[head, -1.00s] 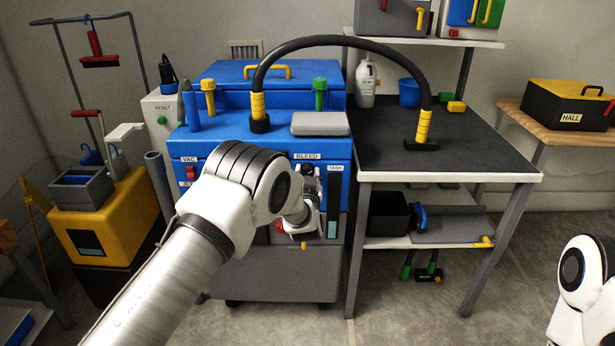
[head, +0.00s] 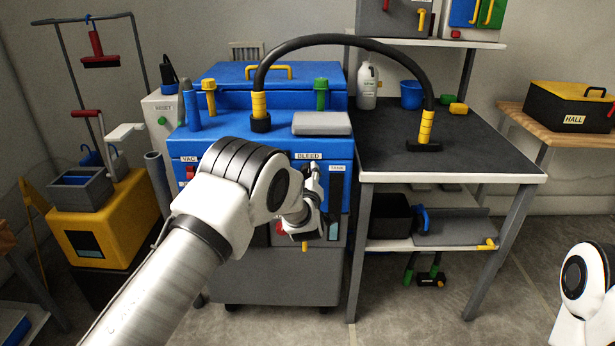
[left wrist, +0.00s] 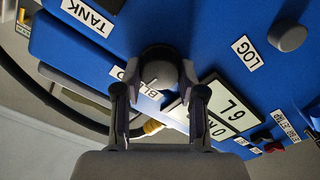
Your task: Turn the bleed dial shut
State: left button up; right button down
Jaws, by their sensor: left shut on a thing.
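The bleed dial (left wrist: 160,62) is a dark round knob with a pale pointer mark on the blue machine front. It shows in the left wrist view, next to a partly covered BLEED label (left wrist: 146,92). My left gripper (left wrist: 160,84) has one finger on each side of the dial and is shut on it. In the head view my left gripper (head: 314,200) is at the machine's front, below the BLEED label (head: 308,156), and my wrist hides the dial. My right gripper is out of view; only part of that arm shows at the lower right.
The blue machine (head: 200,148) also carries a TANK gauge (head: 335,190), a red VAC switch (head: 190,172) and a LOG knob (left wrist: 288,38). A black hose (head: 340,42) arches to the dark-topped table (head: 480,150). A yellow bucket unit (head: 125,220) stands left.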

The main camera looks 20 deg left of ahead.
pick_arm(q)
jog(key=shift+f+n, duration=0.25)
jog(key=shift+n, duration=0.25)
jog(key=o, duration=1.1)
jog(key=shift+r, duration=0.1)
jog(key=shift+o, duration=0.2)
jog(key=v, duration=1.2)
